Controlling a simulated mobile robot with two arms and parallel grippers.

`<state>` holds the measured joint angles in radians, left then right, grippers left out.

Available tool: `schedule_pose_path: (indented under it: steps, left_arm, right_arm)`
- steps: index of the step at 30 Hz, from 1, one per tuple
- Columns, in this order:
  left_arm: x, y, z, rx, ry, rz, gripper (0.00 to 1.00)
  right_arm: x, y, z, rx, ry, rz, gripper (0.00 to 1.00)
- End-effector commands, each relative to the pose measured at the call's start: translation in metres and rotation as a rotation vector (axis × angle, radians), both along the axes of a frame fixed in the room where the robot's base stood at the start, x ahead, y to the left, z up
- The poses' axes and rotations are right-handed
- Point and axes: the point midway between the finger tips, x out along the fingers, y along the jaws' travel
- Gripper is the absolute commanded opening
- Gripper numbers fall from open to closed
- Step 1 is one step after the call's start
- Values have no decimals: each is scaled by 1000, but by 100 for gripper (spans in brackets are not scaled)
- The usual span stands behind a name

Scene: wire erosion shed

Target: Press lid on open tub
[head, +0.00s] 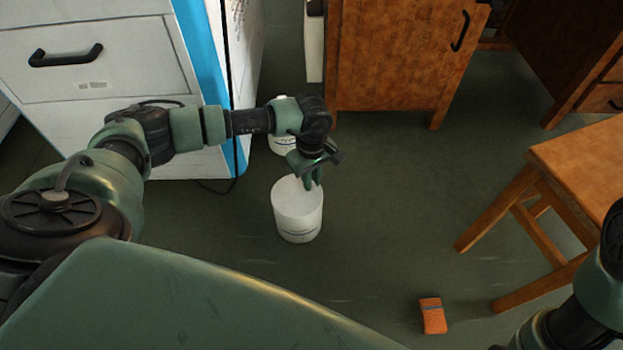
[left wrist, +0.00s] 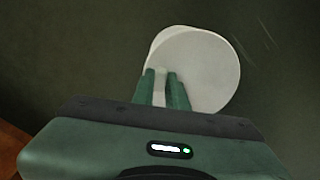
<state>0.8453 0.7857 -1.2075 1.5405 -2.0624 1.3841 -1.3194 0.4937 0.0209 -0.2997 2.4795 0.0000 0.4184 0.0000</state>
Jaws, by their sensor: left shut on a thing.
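A white tub (head: 298,222) stands upright on the dark green floor in the middle of the head view. My left gripper (head: 312,182) reaches down at its top right rim. In the left wrist view the left gripper (left wrist: 164,90) is shut on a pale strip at the near edge of a round white lid (left wrist: 207,68). The lid covers most of the tub, whose side (left wrist: 163,37) shows at the upper left. I cannot tell whether the lid is seated or just above the rim. My right gripper is out of view.
A second white tub (head: 283,146) stands behind my left forearm, near the white drawer cabinet (head: 100,90). A wooden cabinet (head: 390,60) is at the back and a wooden stool (head: 585,165) at right. An orange block (head: 433,316) lies on otherwise clear floor.

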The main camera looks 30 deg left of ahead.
Motion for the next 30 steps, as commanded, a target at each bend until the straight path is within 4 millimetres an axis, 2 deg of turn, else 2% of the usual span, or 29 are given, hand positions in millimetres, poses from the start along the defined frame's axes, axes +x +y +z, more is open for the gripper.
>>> schedule_pose_path:
  steps: [14,15,17,18,24,25,27,30]
  left_arm:
    - [0,0,0,0,0,0,0]
    - [0,0,0,0,0,0,19]
    - [0,0,0,0,0,0,36]
    - [0,0,0,0,0,0,39]
    - [0,0,0,0,0,0,39]
    - [0,0,-1,0,0,0,42]
    - [0,0,-1,0,0,0,61]
    - [0,0,-1,0,0,0,61]
  right_arm:
    - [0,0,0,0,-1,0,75]
    - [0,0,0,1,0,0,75]
    - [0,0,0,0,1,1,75]
    - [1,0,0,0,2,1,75]
    - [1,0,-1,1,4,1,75]
    - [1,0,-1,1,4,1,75]
    - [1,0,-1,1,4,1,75]
    - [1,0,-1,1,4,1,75]
